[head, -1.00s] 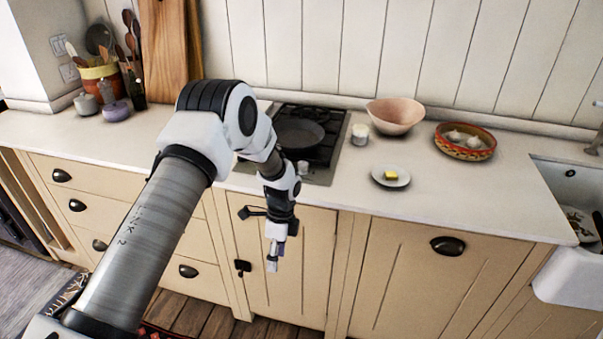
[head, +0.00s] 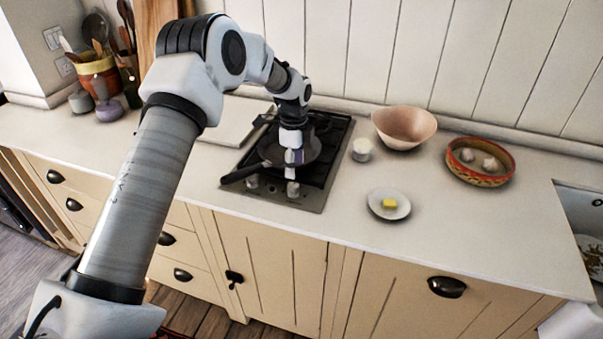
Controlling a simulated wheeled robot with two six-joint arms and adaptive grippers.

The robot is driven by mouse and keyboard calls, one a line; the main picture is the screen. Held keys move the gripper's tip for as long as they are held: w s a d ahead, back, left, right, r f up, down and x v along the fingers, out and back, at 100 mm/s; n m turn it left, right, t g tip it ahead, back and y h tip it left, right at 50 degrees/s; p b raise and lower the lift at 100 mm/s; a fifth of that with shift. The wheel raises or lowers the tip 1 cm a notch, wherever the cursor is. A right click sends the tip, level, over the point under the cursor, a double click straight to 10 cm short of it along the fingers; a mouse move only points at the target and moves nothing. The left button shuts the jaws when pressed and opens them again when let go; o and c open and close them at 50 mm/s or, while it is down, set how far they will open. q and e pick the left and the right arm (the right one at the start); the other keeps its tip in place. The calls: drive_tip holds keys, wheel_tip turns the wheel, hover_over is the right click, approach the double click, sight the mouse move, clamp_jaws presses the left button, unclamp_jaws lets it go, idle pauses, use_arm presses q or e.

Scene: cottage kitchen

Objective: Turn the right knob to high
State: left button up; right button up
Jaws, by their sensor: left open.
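The black hob (head: 340,140) is set into the pale worktop. It has two light knobs at its front edge, the left knob (head: 252,181) and the right knob (head: 292,189). My left gripper (head: 291,172) points down over the front of the hob, just above or behind the right knob. Its jaws are open and hold nothing visible. I cannot tell whether the fingertips touch the knob. The mark or setting on the knob is too small to read. My right gripper is not in view.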

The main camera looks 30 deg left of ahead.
sight(293, 186)
use_arm(q)
drive_tip(key=shift+s+d+f+p, duration=0.1)
drive_tip(key=shift+s+f+p, duration=0.4)
drive_tip(key=shift+s+f, duration=0.55)
drive_tip(key=f, duration=0.1)
drive_tip(key=w+f, duration=0.1)
drive_tip(key=f, duration=0.2)
drive_tip(key=shift+w+f+p, duration=0.15)
drive_tip(key=shift+w+p, duration=0.1)
drive_tip(key=shift+p, duration=0.05)
drive_tip(key=shift+s, duration=0.15)
drive_tip(key=shift+s+r, duration=0.15)
drive_tip(key=shift+r, duration=0.1)
drive_tip(key=shift+c, duration=1.4)
drive_tip(key=c, duration=0.6)
clamp_jaws()
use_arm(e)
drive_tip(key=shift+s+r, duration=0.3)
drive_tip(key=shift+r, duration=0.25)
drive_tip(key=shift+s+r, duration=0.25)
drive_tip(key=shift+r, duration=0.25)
use_arm(q)
drive_tip(key=shift+f, duration=0.1)
